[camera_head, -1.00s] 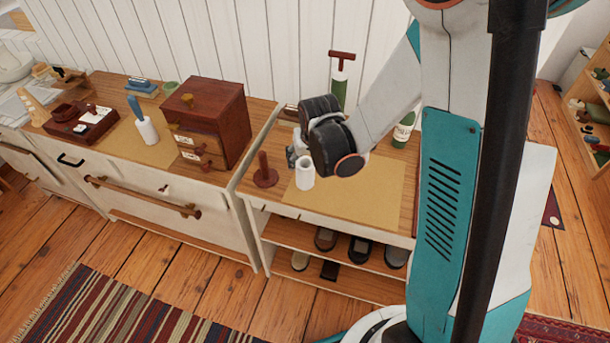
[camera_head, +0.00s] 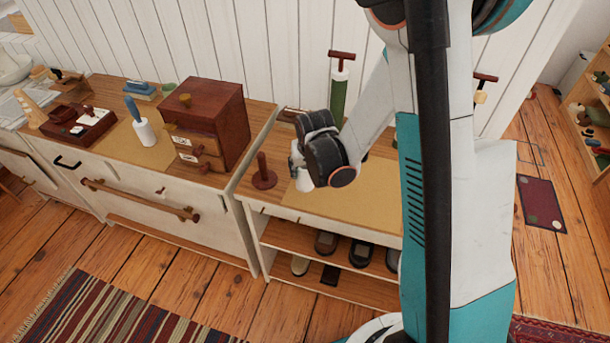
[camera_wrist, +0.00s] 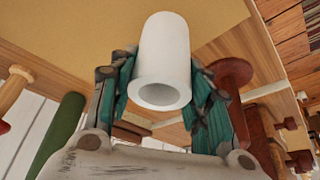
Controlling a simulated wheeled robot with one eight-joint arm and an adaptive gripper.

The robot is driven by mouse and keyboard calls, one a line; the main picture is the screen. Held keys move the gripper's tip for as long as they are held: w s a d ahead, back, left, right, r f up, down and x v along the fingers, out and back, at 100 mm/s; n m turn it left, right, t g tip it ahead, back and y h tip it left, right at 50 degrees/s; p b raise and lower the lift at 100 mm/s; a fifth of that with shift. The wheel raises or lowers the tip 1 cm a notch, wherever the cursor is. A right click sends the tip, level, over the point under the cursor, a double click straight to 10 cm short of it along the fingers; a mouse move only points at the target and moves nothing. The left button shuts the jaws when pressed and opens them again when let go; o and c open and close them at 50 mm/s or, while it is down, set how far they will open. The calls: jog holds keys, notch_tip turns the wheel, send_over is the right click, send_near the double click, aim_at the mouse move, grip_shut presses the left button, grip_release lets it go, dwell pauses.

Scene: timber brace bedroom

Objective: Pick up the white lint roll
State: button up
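The white lint roll (camera_wrist: 164,48) is a hollow white cylinder in the wrist view, its open end toward the camera. It lies between the two teal and dark fingers of my gripper (camera_wrist: 164,72), close against both. I cannot tell whether the fingers press on it. In the head view, only a lower part of the roll (camera_head: 305,184) shows, at the tan mat on the right cabinet. My gripper (camera_head: 297,165) and its dark wrist joint hide the rest. Whether the roll touches the mat is not clear.
A dark red peg stand (camera_head: 264,172) is close to the left of my gripper. A green roller with a red handle (camera_head: 339,90) stands behind it. A red-brown drawer box (camera_head: 222,115) and a white roll with a blue handle (camera_head: 145,131) are farther left. The mat's front (camera_head: 345,205) is clear.

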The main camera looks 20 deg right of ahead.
jog(key=c, duration=0.3)
jog(key=shift+c, duration=0.2)
jog(key=shift+r, duration=0.1)
